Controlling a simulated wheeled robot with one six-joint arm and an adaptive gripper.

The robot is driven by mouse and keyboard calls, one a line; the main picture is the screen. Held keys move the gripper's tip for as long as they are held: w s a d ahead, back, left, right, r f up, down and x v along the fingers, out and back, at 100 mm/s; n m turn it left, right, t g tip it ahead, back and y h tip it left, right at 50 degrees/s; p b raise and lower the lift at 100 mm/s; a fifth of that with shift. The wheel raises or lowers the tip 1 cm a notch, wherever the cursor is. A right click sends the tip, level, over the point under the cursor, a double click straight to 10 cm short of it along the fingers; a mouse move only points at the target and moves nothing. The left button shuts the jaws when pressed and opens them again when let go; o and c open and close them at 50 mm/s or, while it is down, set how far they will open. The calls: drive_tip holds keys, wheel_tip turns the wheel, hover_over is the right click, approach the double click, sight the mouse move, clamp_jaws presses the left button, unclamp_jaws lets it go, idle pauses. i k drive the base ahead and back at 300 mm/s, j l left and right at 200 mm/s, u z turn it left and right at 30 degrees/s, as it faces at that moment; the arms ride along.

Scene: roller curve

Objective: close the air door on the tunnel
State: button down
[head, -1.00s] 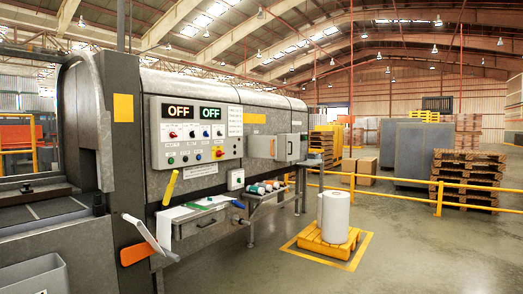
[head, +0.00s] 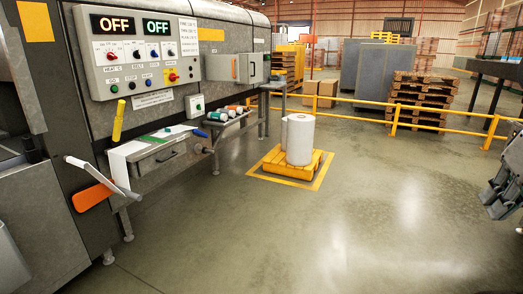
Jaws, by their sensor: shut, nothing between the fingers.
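The tunnel (head: 180,62) is the long grey machine on the left in the head view. A small grey door (head: 252,68) with an orange mark near its edge is on its side, right of the control panel. The door appears to stand swung out from the tunnel side, beside a grey recess (head: 218,67); I cannot tell its exact angle. My gripper (head: 497,195) shows at the right edge, partly cut off by the frame. It is shut and empty, far to the right of the door and touching nothing.
A control panel (head: 140,90) with two OFF displays is on the tunnel. A drawer-like tray (head: 160,160) and a side shelf with rollers (head: 228,114) jut out below. White rolls (head: 300,140) stand on a yellow pallet (head: 276,165). The floor in front is clear.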

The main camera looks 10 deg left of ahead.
sight(223, 68)
drive_tip(key=i+j+u, duration=0.3)
drive_tip(key=i, duration=0.45)
drive_tip(key=i+u, duration=0.3)
drive_tip(key=i, duration=3.9)
drive_tip(key=l+z, duration=0.05)
drive_tip(key=l, duration=0.05)
